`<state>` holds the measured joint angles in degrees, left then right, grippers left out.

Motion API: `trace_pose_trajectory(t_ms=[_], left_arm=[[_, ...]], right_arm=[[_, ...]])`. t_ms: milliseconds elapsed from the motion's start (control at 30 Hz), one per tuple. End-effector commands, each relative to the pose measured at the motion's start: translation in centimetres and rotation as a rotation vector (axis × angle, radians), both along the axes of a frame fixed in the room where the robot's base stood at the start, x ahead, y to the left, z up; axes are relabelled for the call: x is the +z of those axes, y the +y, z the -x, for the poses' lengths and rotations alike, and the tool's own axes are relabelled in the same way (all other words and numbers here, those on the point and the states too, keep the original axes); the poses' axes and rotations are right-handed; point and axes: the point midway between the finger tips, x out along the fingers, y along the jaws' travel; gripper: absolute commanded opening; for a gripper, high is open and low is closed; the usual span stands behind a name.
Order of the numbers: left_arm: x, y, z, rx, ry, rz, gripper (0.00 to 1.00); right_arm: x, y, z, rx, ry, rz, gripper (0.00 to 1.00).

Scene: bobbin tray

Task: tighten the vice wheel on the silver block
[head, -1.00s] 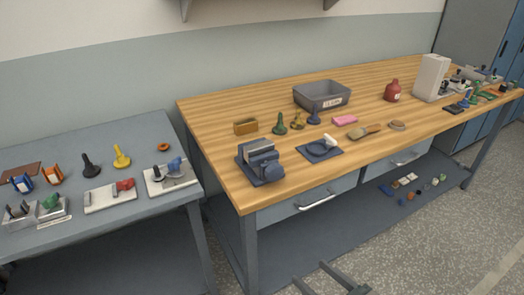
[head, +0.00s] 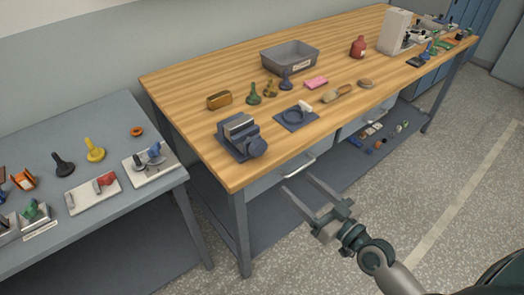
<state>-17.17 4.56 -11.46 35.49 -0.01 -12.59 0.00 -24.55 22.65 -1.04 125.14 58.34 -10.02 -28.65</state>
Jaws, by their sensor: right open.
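The blue-grey vice (head: 232,143) stands near the front left corner of the wooden bench. Its round wheel (head: 257,147) faces the front right. A silver block (head: 238,122) appears to sit between the jaws at the top; how firmly it is held I cannot tell. My right gripper (head: 298,183) is open and empty, in front of the bench edge near the drawer handle. It is below and to the right of the wheel in the picture, apart from it. My left gripper is not in view.
A drawer handle (head: 298,166) sticks out below the front edge. A grey side table (head: 100,130) stands left.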

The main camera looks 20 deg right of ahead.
Motion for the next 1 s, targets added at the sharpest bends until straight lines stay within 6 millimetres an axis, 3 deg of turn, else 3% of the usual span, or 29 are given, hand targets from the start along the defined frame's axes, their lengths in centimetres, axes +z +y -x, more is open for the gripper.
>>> trace_pose_trajectory(t_ms=[267, 1000], left_arm=[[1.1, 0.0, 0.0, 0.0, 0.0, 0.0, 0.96], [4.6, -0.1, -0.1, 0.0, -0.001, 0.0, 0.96]], right_arm=[[0.3, 0.9, -2.5, 0.0, -0.001, -0.003, 0.63], [0.2, 5.1, -14.1, 0.0, 0.0, -0.001, 0.63]])
